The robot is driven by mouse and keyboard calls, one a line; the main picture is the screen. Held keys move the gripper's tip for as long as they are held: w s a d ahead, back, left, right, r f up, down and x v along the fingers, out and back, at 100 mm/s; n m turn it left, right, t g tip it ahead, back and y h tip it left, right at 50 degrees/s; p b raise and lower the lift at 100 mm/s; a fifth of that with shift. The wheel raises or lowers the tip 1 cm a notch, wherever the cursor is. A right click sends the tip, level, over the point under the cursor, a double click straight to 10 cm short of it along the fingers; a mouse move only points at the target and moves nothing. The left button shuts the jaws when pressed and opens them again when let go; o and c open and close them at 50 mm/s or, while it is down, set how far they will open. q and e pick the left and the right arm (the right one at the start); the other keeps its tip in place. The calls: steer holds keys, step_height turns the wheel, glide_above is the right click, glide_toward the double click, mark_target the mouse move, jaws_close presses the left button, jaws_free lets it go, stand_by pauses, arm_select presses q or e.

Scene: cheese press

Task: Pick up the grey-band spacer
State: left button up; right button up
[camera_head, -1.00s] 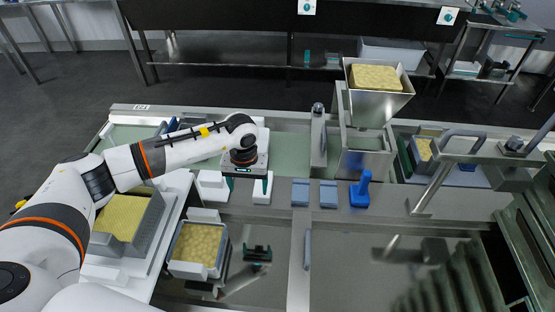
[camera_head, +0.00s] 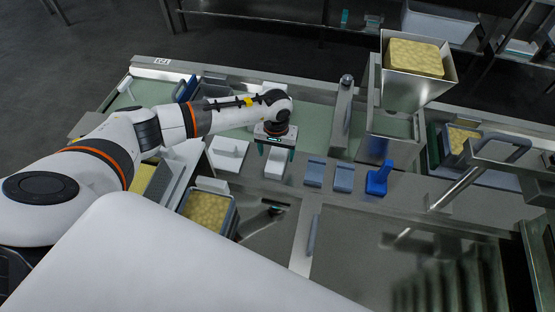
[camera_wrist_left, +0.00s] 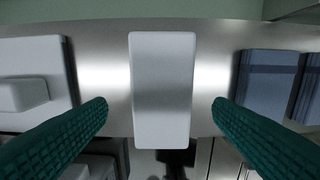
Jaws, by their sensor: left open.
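My left gripper (camera_head: 276,153) is open and empty above the steel ledge. In the left wrist view its two green ribbed fingers (camera_wrist_left: 160,106) stand either side of a plain white block (camera_wrist_left: 161,90), with gaps on both sides. The white block (camera_head: 252,165) is partly behind the gripper in the head view. To its right lie two blue-grey blocks with darker bands, the nearer one (camera_head: 315,173) and another (camera_head: 343,178); they show at the right in the wrist view (camera_wrist_left: 264,82). I cannot tell for certain which is the grey-band spacer. My right gripper is out of view.
A white block with a raised grip (camera_head: 228,150) sits left of the gripper. A blue upright tool (camera_head: 378,180) stands right of the banded blocks. A steel hopper (camera_head: 415,88) with curd is behind. A curd-filled tub (camera_head: 208,212) stands in front.

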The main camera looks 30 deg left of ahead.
mark_target(277, 159)
arm_select(q)
step_height(277, 159, down, 5)
steer(key=shift+d+r, duration=0.1)
steer(key=shift+r, duration=0.1)
steer(key=c, duration=1.1)
